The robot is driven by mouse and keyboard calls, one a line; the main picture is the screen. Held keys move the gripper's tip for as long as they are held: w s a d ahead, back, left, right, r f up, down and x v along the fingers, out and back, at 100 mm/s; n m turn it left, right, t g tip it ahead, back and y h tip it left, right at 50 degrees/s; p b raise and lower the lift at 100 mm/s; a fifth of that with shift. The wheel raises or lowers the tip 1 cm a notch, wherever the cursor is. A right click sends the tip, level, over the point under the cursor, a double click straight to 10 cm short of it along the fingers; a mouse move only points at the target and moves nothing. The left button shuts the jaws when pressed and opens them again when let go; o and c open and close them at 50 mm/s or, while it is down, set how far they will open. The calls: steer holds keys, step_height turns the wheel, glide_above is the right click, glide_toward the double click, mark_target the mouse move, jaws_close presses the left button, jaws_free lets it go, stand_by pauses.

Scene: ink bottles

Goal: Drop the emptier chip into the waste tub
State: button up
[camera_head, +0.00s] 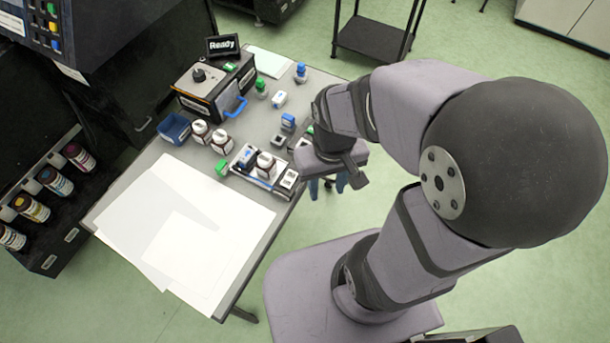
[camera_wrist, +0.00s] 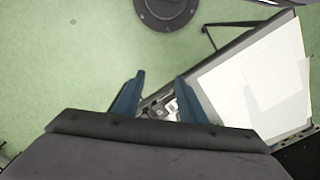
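A small blue open tub (camera_head: 174,128), perhaps the waste tub, stands at the table's left edge. I cannot tell which is the emptier chip. A tray (camera_head: 237,169) holds a white-capped bottle (camera_head: 265,165) and small blocks. My gripper (camera_head: 328,188) is beyond the table's right edge, over the floor.
A black machine (camera_head: 195,93) with a blue handle stands behind the tub, beside a "Ready" display (camera_head: 222,46). Two white-capped bottles (camera_head: 200,132) (camera_head: 221,142) stand near the tub. White sheets (camera_head: 190,235) cover the near table. A dark rack of ink bottles (camera_head: 55,185) stands left.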

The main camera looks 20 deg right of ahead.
mark_target(218, 167)
steer(key=shift+w+a, duration=0.1)
